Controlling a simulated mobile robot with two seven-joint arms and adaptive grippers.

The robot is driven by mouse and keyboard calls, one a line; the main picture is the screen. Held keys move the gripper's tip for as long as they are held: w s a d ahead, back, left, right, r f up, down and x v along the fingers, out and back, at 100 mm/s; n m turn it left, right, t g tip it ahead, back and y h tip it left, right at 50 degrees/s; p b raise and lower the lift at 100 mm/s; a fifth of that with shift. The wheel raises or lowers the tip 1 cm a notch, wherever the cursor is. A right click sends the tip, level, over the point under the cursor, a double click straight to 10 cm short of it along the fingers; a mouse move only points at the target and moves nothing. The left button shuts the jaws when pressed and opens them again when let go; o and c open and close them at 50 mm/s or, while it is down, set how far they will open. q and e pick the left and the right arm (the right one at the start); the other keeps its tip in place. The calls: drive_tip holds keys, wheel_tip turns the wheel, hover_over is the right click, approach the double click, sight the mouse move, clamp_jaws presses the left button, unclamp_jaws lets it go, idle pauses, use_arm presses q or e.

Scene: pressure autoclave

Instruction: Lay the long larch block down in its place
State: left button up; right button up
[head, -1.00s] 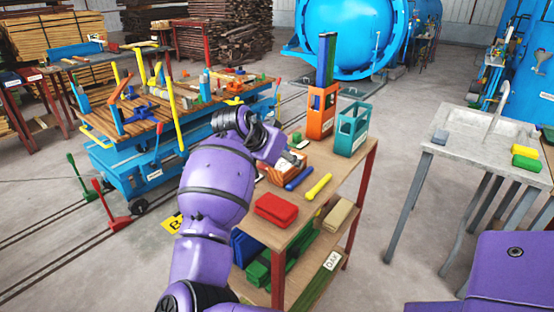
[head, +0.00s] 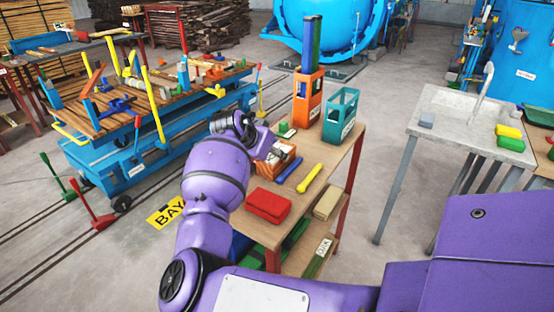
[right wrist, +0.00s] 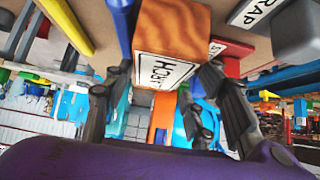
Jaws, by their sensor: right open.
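An orange-brown wood-grained block (right wrist: 175,28) with a white label whose visible letters seem to end in "RCH" is in the right wrist view. The label's full word cannot be read, so I cannot be sure it is the larch block. My right gripper (right wrist: 165,82) is open, one finger on each side of the labelled end, with no clear grip on it. In the head view my right arm reaches over the wooden table (head: 325,170), and its gripper (head: 262,137) hides part of an orange-brown labelled item (head: 277,160). My left gripper is not in view.
On the table are a blue bar (head: 288,170), a yellow tool (head: 310,178), a red block (head: 268,205), an orange holder (head: 307,100) and a teal holder (head: 341,115). A blue cart with a slatted deck (head: 110,122) stands left. A grey sink table (head: 465,120) stands right.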

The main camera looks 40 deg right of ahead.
drive_tip(key=x, duration=0.3)
drive_tip(key=shift+d, duration=0.15)
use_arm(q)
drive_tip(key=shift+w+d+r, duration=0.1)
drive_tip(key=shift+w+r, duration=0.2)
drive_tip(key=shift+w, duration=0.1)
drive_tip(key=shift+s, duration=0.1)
use_arm(e)
drive_tip(key=shift+c, duration=0.4)
drive_tip(key=c, duration=1)
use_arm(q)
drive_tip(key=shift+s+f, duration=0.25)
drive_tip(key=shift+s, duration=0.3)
use_arm(e)
drive_tip(key=shift+r, duration=0.15)
